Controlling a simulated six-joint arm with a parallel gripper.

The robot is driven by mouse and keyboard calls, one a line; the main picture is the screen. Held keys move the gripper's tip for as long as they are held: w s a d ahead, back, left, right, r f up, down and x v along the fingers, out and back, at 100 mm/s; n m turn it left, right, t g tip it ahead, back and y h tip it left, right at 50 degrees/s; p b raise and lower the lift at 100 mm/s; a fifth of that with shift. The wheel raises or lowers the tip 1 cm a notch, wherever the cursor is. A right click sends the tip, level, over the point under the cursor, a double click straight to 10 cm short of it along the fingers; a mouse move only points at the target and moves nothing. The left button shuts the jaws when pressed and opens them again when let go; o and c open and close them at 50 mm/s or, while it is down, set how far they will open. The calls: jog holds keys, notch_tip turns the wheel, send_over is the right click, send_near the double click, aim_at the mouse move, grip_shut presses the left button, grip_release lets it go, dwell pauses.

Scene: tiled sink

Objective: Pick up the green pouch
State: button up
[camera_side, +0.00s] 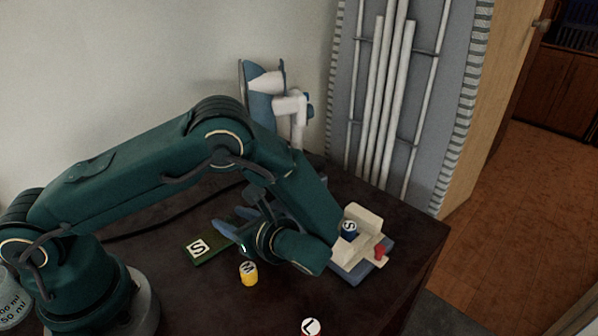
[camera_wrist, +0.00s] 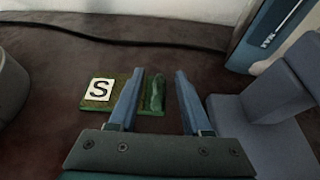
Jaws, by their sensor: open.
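The green pouch (camera_side: 207,249) lies flat on the dark tabletop, with a white label marked S. In the wrist view the green pouch (camera_wrist: 127,85) reaches from the left into the space between the fingers. My gripper (camera_side: 235,221) is open, with its blue fingers near the pouch's right end in the side view. In the wrist view my gripper (camera_wrist: 160,74) has its left finger across the pouch, hiding part of it, and its right finger beyond the pouch's right edge. I cannot tell whether the fingers touch it.
A yellow M piece (camera_side: 248,275) stands near the gripper. A cream and blue device (camera_side: 362,218) with a blue S piece (camera_side: 349,231) and a red piece (camera_side: 380,252) is to the right. A round L piece (camera_side: 311,327) is in front. A dark cable (camera_wrist: 120,43) runs behind.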

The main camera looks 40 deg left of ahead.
jog(key=shift+a+f, duration=0.15)
jog(key=shift+a, duration=0.25)
grip_shut()
